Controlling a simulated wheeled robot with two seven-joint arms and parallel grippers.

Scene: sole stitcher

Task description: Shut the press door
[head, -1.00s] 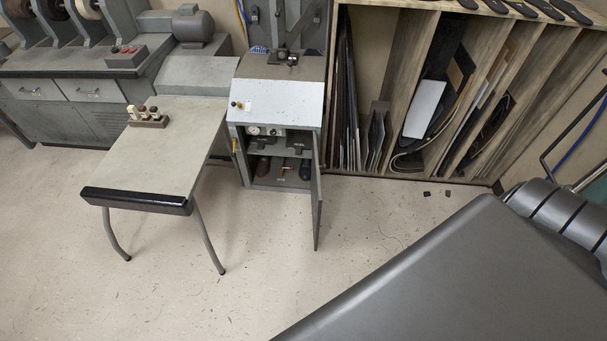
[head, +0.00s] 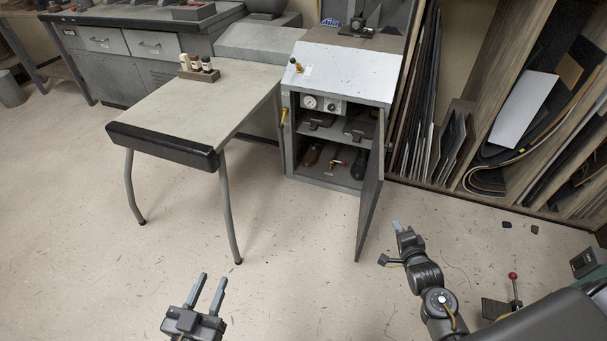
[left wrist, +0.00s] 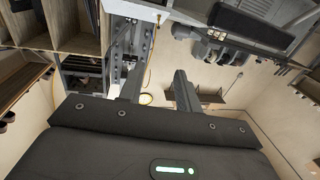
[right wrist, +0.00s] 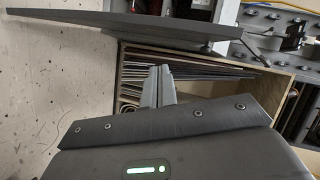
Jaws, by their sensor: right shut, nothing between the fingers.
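The press door (head: 371,195) is a thin grey panel on the right side of the grey press cabinet (head: 287,135). It stands open, swung out toward me, and is seen nearly edge-on. In the right wrist view the door (right wrist: 110,24) stretches across the top as a dark slab. My right gripper (head: 397,226) is shut and empty, to the right of the door's lower part and apart from it. Its closed fingers show in the right wrist view (right wrist: 158,84). My left gripper (head: 213,277) is open and empty, low in the head view, away from the cabinet.
A table (head: 200,105) with a black front edge stands left of the press. A rack of sheets (head: 530,110) stands to the right. The cabinet's lower shelf holds dark tools. Two small dark scraps (head: 507,225) lie on the floor. The floor before the door is clear.

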